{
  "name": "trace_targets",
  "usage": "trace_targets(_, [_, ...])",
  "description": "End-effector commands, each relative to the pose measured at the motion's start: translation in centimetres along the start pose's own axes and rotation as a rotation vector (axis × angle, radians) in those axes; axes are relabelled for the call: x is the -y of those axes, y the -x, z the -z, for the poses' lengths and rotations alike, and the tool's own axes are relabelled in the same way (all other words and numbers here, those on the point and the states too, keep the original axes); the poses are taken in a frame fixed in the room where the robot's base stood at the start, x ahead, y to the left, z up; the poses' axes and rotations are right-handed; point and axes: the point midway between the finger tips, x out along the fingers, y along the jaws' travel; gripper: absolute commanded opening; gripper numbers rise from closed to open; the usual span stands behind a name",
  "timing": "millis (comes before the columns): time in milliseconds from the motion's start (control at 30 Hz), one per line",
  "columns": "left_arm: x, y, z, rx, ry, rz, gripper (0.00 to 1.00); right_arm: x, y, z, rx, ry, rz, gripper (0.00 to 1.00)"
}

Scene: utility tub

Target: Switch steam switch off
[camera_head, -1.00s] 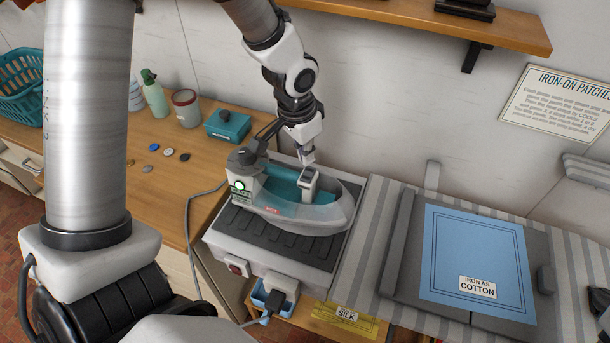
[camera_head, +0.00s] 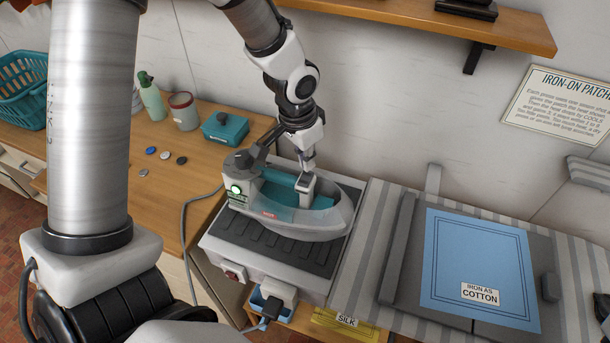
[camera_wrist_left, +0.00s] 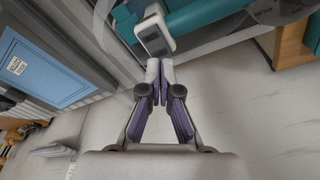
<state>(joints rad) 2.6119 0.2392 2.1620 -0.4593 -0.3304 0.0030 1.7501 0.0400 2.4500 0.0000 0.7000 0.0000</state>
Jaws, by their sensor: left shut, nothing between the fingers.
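The iron (camera_head: 300,226), grey with a teal handle and a clear teal tank, sits on a grey stand (camera_head: 318,268). A pale block with a dark face, perhaps the steam switch (camera_head: 304,184), stands at the right end of the teal handle. My left gripper (camera_head: 308,167) is shut and empty, pointing down just above and behind this block. In the left wrist view the closed fingertips (camera_wrist_left: 160,70) are right beside the block (camera_wrist_left: 154,35); I cannot tell whether they touch it. The switch's setting is not clear. My right gripper is not in view.
A green light (camera_head: 236,190) glows on the iron's heel. A red rocker switch (camera_head: 235,272) and a plug (camera_head: 277,294) are on the stand's front. A blue cloth (camera_head: 478,255) lies on the striped board at right. A wooden shelf (camera_head: 430,22) hangs above.

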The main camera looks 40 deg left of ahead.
Motion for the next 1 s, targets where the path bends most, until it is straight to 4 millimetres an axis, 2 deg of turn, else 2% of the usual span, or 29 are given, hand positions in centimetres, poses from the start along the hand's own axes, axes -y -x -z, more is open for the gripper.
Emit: trace_targets(1000, [0.0,-0.86,-0.14,0.0,0.0,0.0,0.0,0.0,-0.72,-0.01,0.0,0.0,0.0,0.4])
